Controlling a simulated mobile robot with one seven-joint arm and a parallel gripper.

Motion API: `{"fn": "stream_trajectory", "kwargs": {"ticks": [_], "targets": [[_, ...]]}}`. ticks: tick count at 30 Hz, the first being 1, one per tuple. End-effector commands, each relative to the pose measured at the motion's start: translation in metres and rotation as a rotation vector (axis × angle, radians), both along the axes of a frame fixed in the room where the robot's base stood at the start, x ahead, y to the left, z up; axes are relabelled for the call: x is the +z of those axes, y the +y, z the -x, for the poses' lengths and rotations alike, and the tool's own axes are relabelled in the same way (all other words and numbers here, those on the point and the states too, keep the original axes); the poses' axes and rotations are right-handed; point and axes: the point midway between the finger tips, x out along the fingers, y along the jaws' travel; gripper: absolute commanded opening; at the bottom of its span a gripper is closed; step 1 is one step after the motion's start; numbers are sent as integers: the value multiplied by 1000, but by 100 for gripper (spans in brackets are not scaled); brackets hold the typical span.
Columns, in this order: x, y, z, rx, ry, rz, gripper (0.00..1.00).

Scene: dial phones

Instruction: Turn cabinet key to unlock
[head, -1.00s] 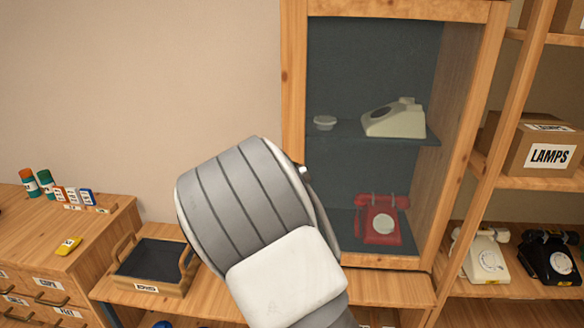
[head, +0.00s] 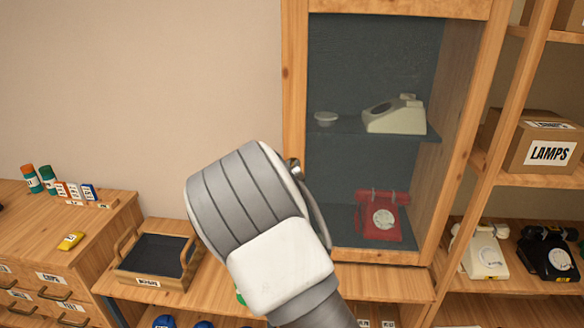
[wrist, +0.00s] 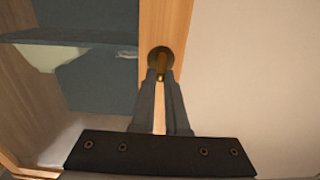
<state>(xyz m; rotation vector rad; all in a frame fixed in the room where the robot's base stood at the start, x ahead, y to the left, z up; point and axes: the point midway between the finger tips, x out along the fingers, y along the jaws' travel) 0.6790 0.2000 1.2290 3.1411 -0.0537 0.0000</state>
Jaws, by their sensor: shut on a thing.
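The wooden cabinet (head: 294,95) has a see-through front and stands behind my arm in the head view. In the wrist view, its wooden frame post (wrist: 178,25) runs down the middle. A round brass lock with the brass cabinet key (wrist: 161,64) is on that post. My gripper (wrist: 161,80) is shut on the key, its two dark fingertips right at the lock. In the head view my wrist hides the fingers, the key and the lock. I cannot tell the key's exact angle.
Inside the cabinet are a cream phone (head: 394,115), a small pale dish (head: 325,118) and a red phone (head: 381,215). A wooden tray (head: 130,262) stands left of my arm. Shelves with a LAMPS box (head: 535,140) are at the right. Bare wall is left of the cabinet.

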Motion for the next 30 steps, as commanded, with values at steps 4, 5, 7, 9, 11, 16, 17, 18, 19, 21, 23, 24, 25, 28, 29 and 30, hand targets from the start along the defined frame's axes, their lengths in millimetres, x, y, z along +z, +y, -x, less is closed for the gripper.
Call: {"fn": "stream_trajectory", "kwargs": {"ticks": [4,5,7,9,11,16,17,18,19,21,23,24,25,28,29,30], "targets": [[0,0,0,0,0,0,0],[0,0,0,0,0,0,0],[0,0,0,0,0,-2,0],[-1,0,0,0,0,-9,0],[-2,-1,0,-1,-1,-19,0],[-4,-2,0,-1,-4,-79,0],[-5,-2,0,-1,-5,-95,0],[-6,-2,0,0,-6,-118,0],[-6,-3,0,0,-8,-138,0],[-7,-4,0,-1,-10,-188,0],[-8,-4,0,-1,-12,-234,0],[-8,-5,0,-1,-13,-269,0],[-8,-5,0,-1,-15,-294,0],[-9,-6,0,0,-17,-380,0],[-9,-7,0,0,-18,-406,0],[-9,-7,0,-1,-20,-442,0]]}}
